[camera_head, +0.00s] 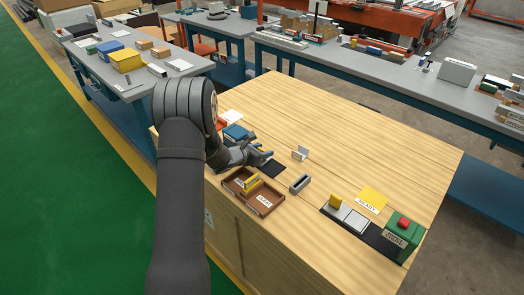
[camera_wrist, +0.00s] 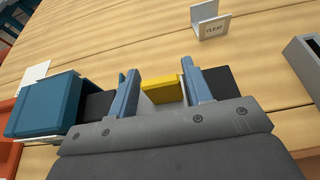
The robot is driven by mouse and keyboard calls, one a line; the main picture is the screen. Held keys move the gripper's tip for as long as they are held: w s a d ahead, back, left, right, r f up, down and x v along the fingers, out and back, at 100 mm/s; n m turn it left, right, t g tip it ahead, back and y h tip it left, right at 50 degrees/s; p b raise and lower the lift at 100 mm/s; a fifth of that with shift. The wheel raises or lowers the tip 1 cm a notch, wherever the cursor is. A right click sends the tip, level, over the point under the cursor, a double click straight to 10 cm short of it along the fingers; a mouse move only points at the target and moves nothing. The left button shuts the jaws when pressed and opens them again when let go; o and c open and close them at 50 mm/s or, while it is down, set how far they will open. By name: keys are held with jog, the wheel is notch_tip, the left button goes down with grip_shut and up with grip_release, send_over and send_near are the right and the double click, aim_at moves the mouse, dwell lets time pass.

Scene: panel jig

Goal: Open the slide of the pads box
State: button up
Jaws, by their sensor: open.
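A teal box (camera_wrist: 45,105), also in the head view (camera_head: 236,132), stands at the left end of the bench; no readable label shows that it is the pads box. A dark part (camera_wrist: 97,106) lies against its right side, mostly hidden by my gripper. My gripper (camera_head: 268,150) is low over the bench just right of the teal box. In the wrist view my gripper (camera_wrist: 158,78) is open, its two blue-grey fingers apart. A yellow block (camera_wrist: 160,84) shows between them above a pale surface; contact with the fingers cannot be told.
A brown divided tray (camera_head: 268,211) holds yellow pieces in front of my gripper. A dark pad (camera_head: 274,169), a grey slotted block (camera_head: 300,184) and a cleat bracket (camera_head: 300,153) stand close by. A green box with a red button (camera_head: 400,236) is far right. Mid-bench is clear.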

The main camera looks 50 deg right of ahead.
jog(key=v, duration=1.7)
jog(key=shift+a, duration=0.25)
jog(key=x, duration=1.9)
jog(key=shift+d, duration=0.2)
jog(key=shift+c, duration=0.3)
